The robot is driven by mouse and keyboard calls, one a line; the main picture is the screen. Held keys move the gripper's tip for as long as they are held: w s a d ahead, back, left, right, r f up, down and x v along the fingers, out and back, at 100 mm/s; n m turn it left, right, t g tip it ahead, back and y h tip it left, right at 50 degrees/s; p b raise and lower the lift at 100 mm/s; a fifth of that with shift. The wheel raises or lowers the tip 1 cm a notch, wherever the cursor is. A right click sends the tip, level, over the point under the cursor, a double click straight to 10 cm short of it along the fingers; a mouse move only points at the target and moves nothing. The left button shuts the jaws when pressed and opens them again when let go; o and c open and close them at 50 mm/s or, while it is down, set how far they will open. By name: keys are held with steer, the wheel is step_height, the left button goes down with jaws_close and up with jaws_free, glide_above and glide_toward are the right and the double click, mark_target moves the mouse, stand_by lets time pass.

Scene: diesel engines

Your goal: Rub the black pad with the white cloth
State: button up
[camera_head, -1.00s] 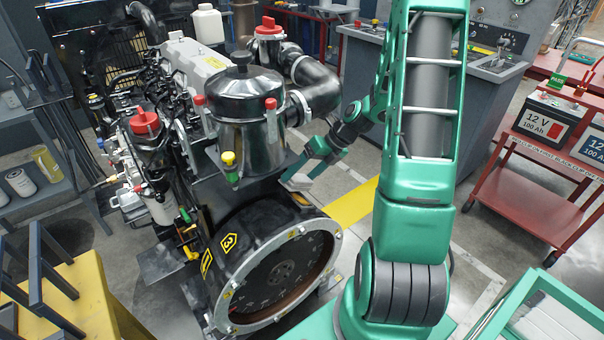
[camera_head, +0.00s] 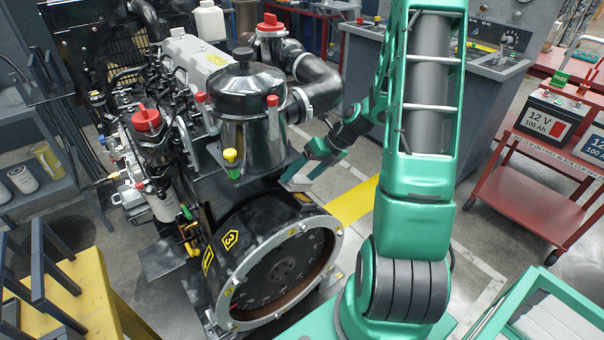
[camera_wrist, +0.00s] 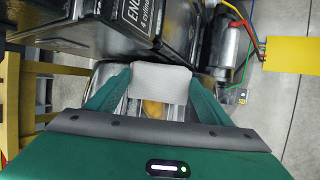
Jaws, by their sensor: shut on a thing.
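My gripper (camera_head: 303,180) is shut on the white cloth, low beside the right side of the engine. The cloth is a small pale folded piece; in the wrist view the white cloth (camera_wrist: 160,83) sits between the two green fingers. In the head view it is small, by the black top of the round flywheel housing (camera_head: 258,205). I cannot make out a separate black pad for certain in either view, nor whether the cloth touches the housing.
The engine's black canister (camera_head: 245,100) and black hose (camera_head: 318,85) stand above and behind my gripper. A red cart (camera_head: 530,195) with batteries is at the right. A yellow stand (camera_head: 85,285) is at the lower left. A yellow floor stripe (camera_head: 355,203) lies beside the engine.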

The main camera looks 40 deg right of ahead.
mark_target(301, 190)
steer(key=shift+a+f, duration=0.15)
steer(key=shift+f, duration=0.1)
steer(key=shift+s, duration=0.1)
steer(key=shift+s+r, duration=0.1)
steer(key=shift+s, duration=3.65)
steer(key=shift+s+f, duration=0.1)
steer(key=shift+f, duration=0.1)
steer(key=shift+w+r, duration=0.15)
steer(key=shift+w, duration=3.8)
